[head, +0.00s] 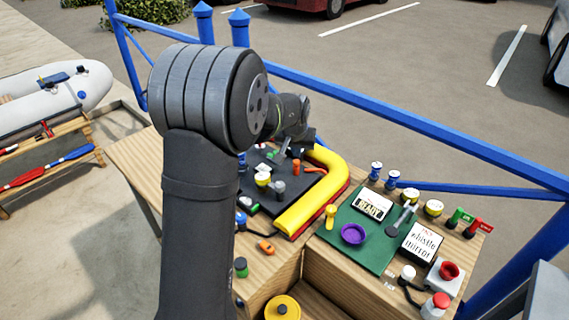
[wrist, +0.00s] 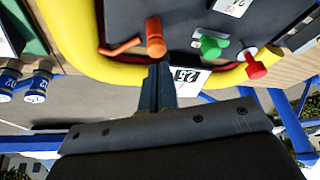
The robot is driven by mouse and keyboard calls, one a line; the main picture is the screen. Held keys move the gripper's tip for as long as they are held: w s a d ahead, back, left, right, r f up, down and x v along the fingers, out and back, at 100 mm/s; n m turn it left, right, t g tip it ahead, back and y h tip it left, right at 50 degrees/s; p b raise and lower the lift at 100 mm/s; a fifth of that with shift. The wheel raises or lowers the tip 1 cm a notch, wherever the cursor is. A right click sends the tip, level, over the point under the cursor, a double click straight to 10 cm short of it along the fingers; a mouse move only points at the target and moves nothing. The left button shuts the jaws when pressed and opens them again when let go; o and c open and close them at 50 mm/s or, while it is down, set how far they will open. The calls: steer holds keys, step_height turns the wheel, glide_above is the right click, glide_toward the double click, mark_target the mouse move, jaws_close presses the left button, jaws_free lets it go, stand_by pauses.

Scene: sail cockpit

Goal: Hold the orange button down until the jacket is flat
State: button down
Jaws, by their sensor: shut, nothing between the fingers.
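The yellow jacket (head: 313,205) curves around a dark panel (head: 262,198) and looks rounded and full, not flat. It also shows in the wrist view (wrist: 82,38). An orange button (wrist: 155,36) stands up from the panel on a round stem, with a bent orange piece (wrist: 120,47) beside it. My gripper (wrist: 160,72) is shut and empty, its fingertips right by the orange button in the wrist view. I cannot tell whether they touch it. In the head view my arm hides part of the panel.
Green (wrist: 212,44) and red (wrist: 257,69) knobs stand near the button. A red button (head: 449,270) and blue rails (head: 400,112) lie farther right and behind.

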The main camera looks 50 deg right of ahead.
steer(key=shift+f, duration=0.15)
steer(key=shift+f, duration=0.85)
stand_by(1.8)
stand_by(1.3)
steer(key=shift+r, duration=3.35)
steer(key=shift+f, duration=0.1)
